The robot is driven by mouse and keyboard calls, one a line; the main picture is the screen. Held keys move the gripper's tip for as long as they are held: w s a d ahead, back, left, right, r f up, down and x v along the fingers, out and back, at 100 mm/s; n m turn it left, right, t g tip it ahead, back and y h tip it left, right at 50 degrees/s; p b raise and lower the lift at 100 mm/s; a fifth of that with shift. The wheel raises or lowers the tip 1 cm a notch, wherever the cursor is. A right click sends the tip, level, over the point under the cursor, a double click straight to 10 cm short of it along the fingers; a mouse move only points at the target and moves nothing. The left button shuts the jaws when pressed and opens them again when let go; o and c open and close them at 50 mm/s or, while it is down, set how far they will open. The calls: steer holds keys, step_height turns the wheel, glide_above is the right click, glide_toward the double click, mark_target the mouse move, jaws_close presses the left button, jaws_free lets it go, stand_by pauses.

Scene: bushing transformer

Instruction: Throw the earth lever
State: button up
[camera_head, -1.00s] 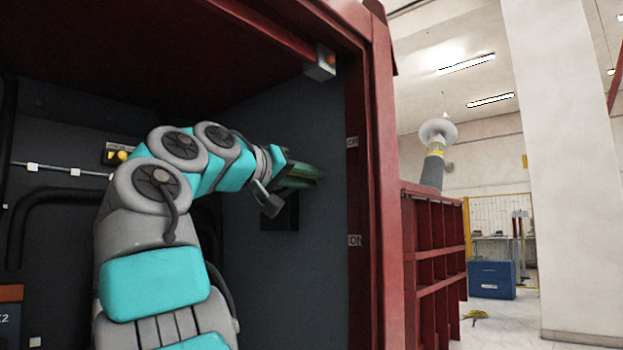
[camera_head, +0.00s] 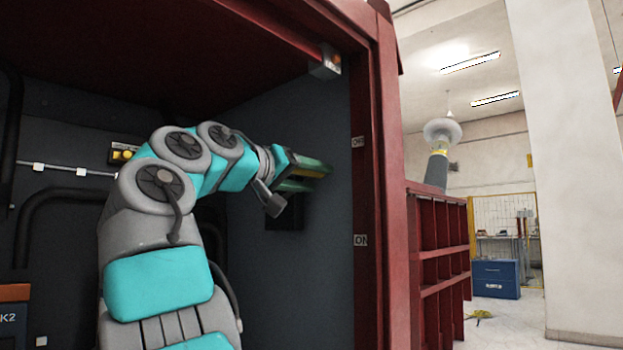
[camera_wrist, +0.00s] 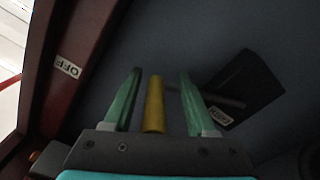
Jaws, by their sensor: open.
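The earth lever shows in the wrist view as a yellow handle (camera_wrist: 154,104) on a dark rod, which comes from a black box (camera_wrist: 246,88) with a small label on the cabinet's side wall. My gripper (camera_wrist: 160,73) is open, with one green finger on each side of the yellow handle. Gaps show between the handle and both fingers, and I cannot see any contact. In the head view my gripper (camera_head: 320,178) is by the right inner wall, above and in front of the black box (camera_head: 285,214).
The red cabinet frame (camera_head: 372,200) stands close to the right of my gripper, with an OFF label (camera_head: 358,142) above an ON label (camera_head: 361,240). A small grey box (camera_head: 325,64) hangs at the top corner. Black cables (camera_head: 55,205) run along the back wall.

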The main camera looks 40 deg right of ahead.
steer(key=a, duration=0.8)
steer(key=shift+s, duration=0.3)
steer(key=shift+d+f, duration=0.1)
